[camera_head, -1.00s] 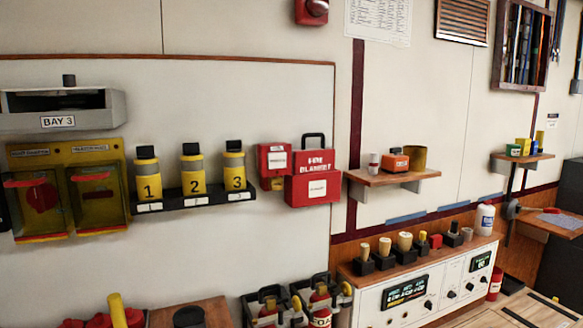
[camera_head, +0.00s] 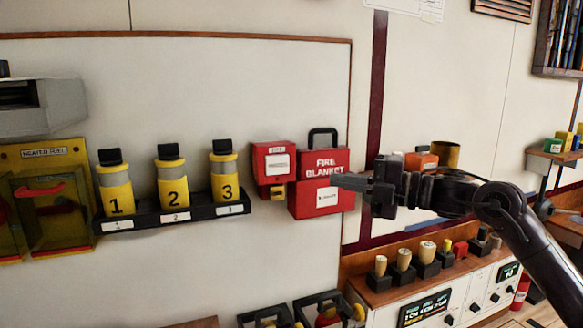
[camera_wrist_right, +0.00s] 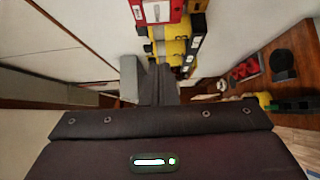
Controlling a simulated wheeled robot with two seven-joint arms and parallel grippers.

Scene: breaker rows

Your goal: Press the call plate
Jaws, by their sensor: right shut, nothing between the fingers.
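A small red wall box (camera_head: 273,165) with a white plate on its front hangs left of the fire blanket case; it looks like the call plate, though I cannot read its lettering. A red box with a white face (camera_wrist_right: 158,10) is at the top of the right wrist view. My right gripper (camera_head: 340,182) reaches in from the right, its fingers pointing left. It is shut and empty, and its tips overlap the fire blanket case in the picture, to the right of the small red box. The shut fingers (camera_wrist_right: 157,84) also show in the right wrist view. My left gripper is not in view.
The red fire blanket case (camera_head: 323,165) has a black handle. Yellow numbered cylinders (camera_head: 173,185) stand in a black rack (camera_head: 170,214) to the left. A shelf with an orange box (camera_head: 421,160) is behind my right arm. Below it is a white control panel (camera_head: 470,300).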

